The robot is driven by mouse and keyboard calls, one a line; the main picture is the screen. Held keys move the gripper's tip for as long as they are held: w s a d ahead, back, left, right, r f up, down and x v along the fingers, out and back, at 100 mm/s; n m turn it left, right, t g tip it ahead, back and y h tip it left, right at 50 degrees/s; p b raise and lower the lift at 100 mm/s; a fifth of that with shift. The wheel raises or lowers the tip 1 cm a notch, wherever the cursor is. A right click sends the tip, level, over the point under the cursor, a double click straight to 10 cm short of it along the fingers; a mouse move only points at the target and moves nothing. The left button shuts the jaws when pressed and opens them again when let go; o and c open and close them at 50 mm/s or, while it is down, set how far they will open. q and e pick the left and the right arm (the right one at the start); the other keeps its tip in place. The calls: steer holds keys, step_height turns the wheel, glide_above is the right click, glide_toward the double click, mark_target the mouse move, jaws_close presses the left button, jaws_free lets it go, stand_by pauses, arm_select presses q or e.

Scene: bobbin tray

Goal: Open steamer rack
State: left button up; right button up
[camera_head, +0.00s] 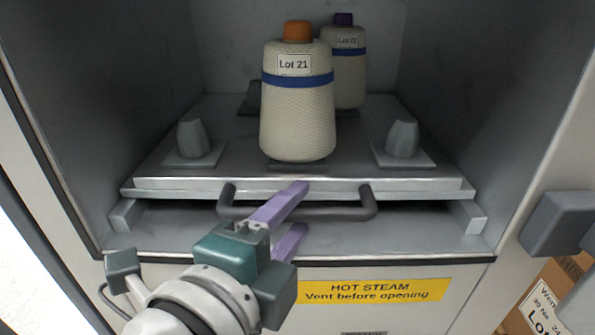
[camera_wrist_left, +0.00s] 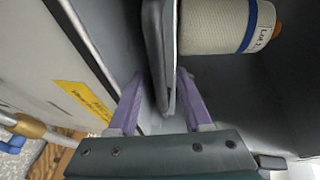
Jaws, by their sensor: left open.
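The steamer rack (camera_head: 230,152) is a flat grey tray inside the open steamer chamber, resting on side rails. A dark bar handle (camera_head: 345,211) runs along its front edge. In the left wrist view the two fingers (camera_wrist_left: 160,76) stand either side of the grey handle and rack edge, with gaps showing. Whether they touch the bar is unclear. My right gripper is not in view.
A cream bobbin (camera_head: 297,115) marked Lot 21 stands on the rack, with a purple-topped bobbin (camera_head: 346,70) behind it. Empty grey pegs (camera_head: 193,140) and (camera_head: 402,138) flank them. A yellow hot-steam label (camera_head: 375,291) is below. Chamber walls are close on both sides.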

arm_select(q)
steer(key=shift+w+d+f, duration=0.1)
steer(key=shift+w+d, duration=0.1)
steer(key=shift+w, duration=0.25)
steer(key=shift+c, duration=0.2)
jaws_close()
stand_by(1.0)
